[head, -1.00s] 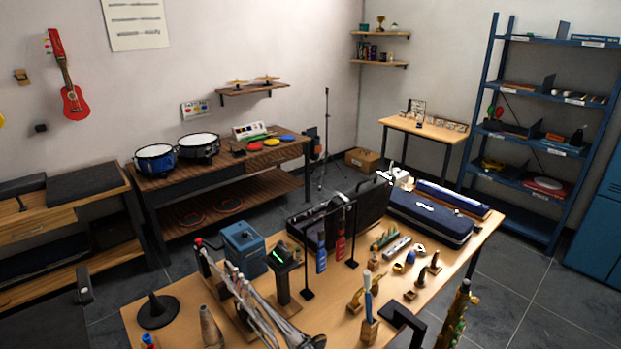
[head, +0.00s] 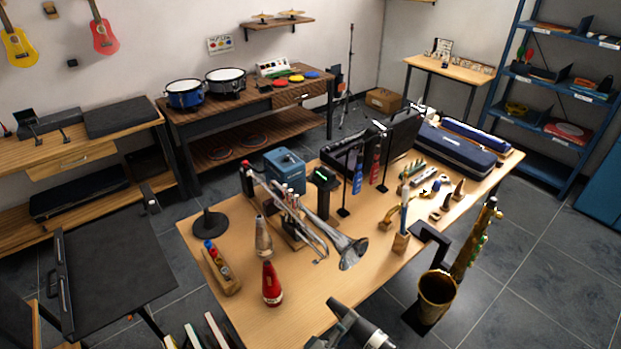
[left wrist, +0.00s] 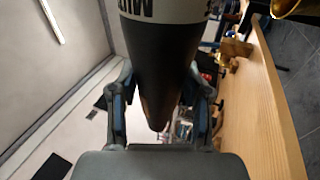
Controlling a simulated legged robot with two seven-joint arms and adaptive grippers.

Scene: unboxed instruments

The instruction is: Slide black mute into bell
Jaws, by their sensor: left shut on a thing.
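The black mute (head: 355,321) is a dark cone with a pale lettered band at its wide end. It is tilted at the bottom edge of the head view, partly cut off. My left gripper (head: 344,328) is shut on it. In the left wrist view the mute (left wrist: 160,65) lies between the two fingers (left wrist: 160,118), its narrow end towards the palm. The silver trumpet (head: 300,217) rests on a stand on the table, its bell (head: 353,254) facing the front right. The held mute is apart from the bell, in front of it. My right gripper is not seen.
A red mute (head: 271,285) and a greyish mute (head: 263,237) stand upright left of the bell. A black round-based stand (head: 210,224) is farther left. A brass saxophone (head: 437,290) stands beyond the table's right edge. The wooden table (head: 310,300) is bare in front of the trumpet.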

